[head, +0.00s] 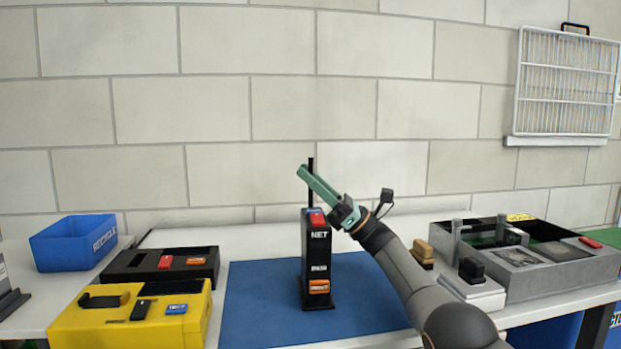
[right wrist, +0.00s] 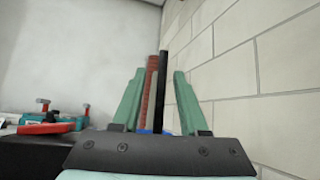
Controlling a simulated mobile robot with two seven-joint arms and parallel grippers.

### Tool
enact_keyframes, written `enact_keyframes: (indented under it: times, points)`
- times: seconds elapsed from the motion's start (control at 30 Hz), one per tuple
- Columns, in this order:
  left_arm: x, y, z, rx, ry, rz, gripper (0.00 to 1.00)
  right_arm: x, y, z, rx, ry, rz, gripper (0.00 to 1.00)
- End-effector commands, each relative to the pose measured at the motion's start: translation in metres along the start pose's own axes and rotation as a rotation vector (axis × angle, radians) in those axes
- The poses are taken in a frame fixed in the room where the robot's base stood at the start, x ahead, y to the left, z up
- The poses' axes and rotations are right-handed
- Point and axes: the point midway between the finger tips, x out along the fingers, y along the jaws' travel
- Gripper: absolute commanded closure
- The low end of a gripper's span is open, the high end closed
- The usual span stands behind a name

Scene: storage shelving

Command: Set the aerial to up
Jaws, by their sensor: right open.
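The black NET device (head: 318,262) stands upright on a blue mat (head: 250,305). Its thin black aerial (head: 311,162) points straight up from the top, beside a red part (head: 317,217). My right gripper (head: 304,172) reaches in from the right at the aerial's height, and a green finger hides part of the rod. In the right wrist view the green fingers (right wrist: 162,85) are apart. The black aerial (right wrist: 162,88) stands between them, closer to the right finger, with a dark red bar (right wrist: 150,85) beside it. Contact cannot be told. My left gripper is out of view.
A yellow box (head: 80,325) and a black tray (head: 130,262) with small parts lie left of the mat. A blue recycle bin (head: 75,243) is behind them. A grey case (head: 540,280) stands at right. A brick wall is behind; the air above the table is clear.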

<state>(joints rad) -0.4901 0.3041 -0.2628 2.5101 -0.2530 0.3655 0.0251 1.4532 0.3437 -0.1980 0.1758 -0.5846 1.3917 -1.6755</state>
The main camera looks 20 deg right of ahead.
Motion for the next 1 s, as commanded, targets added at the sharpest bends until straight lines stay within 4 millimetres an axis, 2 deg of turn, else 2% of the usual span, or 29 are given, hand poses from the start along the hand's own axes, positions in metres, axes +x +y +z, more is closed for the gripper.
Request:
enact_keyframes:
  times: [0.23, 0.43, 0.57, 1.0]
  points:
    - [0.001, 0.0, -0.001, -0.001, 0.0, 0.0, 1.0, 0.003, 0.0, 0.003, -0.001, -0.001, 0.0, 0.57]
    - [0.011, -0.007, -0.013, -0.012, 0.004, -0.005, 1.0, 0.024, 0.0, 0.026, -0.003, -0.001, 0.003, 0.57]
    - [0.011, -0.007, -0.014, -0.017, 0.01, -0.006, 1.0, 0.024, 0.001, 0.026, -0.002, 0.002, -0.001, 0.57]
    - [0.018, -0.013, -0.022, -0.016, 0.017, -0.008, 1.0, 0.036, 0.019, 0.043, -0.003, 0.001, 0.002, 0.57]
